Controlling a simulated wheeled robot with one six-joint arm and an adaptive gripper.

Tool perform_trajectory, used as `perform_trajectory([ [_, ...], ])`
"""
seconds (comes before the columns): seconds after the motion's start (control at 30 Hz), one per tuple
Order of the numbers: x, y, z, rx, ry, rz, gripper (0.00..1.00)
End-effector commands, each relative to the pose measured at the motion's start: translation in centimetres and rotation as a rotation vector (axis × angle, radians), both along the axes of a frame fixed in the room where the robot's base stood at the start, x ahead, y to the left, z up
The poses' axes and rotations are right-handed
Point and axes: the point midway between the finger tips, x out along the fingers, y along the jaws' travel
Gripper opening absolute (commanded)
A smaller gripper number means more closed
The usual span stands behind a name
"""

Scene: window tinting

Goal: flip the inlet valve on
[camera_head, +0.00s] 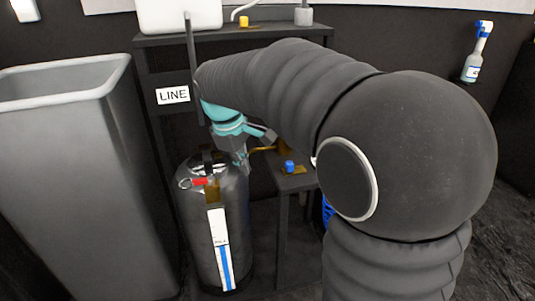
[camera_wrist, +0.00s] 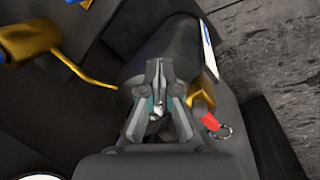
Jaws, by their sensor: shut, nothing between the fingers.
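A dark cylindrical tank (camera_head: 232,225) stands upright on the floor, with a white and blue label. Its top carries a brass fitting, a red piece (camera_head: 201,181) and a metal ring; the red piece also shows in the wrist view (camera_wrist: 210,122). A brass fitting with a blue knob (camera_head: 290,166) sits on a low dark stand to the right, and a thin brass tube leads from it. I cannot tell which part is the inlet valve. My gripper (camera_head: 243,160) is shut and empty just above the tank's top. Its fingers also show in the wrist view (camera_wrist: 158,72).
A large grey bin (camera_head: 60,180) stands left of the tank. Behind is a dark shelf (camera_head: 230,38) with a white container and a "LINE" sign (camera_head: 172,95). A spray bottle (camera_head: 472,65) hangs on the back wall. My arm covers much of the right side.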

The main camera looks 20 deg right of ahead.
Motion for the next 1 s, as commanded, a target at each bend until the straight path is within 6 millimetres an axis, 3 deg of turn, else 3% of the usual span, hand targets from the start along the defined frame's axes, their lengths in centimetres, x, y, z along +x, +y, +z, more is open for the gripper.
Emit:
perform_trajectory([
  [0.1,2.9,0.1,1.2,-0.077,0.072,0.183,0.00],
  [0.2,4.1,-0.4,3.2,-0.134,0.126,0.325,0.00],
  [0.37,3.9,-1.5,6.4,-0.192,0.199,0.509,0.00],
  [0.6,2.8,-2.0,6.7,-0.209,0.300,0.665,0.00],
  [1.0,2.8,-2.0,6.6,-0.209,0.307,0.687,0.00],
])
